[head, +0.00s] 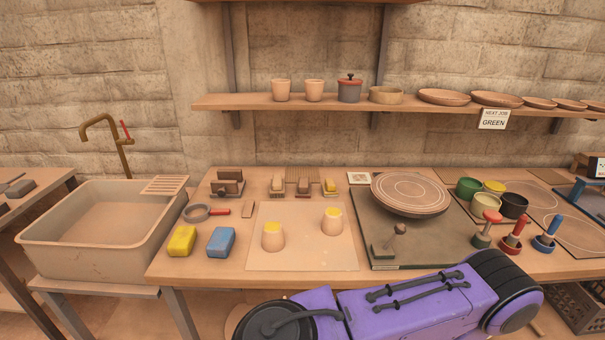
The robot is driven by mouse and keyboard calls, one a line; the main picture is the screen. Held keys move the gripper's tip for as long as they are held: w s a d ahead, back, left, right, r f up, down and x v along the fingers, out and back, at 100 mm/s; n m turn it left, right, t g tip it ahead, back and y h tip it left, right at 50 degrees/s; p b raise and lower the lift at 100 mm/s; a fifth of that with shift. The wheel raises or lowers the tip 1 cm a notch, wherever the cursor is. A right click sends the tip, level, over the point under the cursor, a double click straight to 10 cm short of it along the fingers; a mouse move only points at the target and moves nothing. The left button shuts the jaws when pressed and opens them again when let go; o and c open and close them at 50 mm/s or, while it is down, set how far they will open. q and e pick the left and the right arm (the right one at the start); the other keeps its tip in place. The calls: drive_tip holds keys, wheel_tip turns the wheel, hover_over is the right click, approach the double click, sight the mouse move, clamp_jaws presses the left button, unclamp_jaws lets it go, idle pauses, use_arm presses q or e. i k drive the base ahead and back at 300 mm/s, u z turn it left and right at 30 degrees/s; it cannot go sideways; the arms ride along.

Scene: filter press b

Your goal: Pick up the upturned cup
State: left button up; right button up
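Two small clay cups stand on the pale board on the workbench: a left cup (273,238) and a right cup (332,222). Both are narrower at the top than at the base and have yellow tops, so both look upturned. The right one is a little farther back. They stand apart and nothing touches them. Neither of my grippers shows. A purple arm link of mine crosses the lower front of the view, in front of the bench edge.
A yellow sponge (182,241) and a blue sponge (221,242) lie left of the pale board (305,258). A round wheel disc (410,193) and colored pots (468,188) are to the right. A sink (100,225) is at left. Upright cups (281,90) stand on the shelf (230,102).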

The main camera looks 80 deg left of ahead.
sight(331, 225)
drive_tip(key=u, duration=1.4)
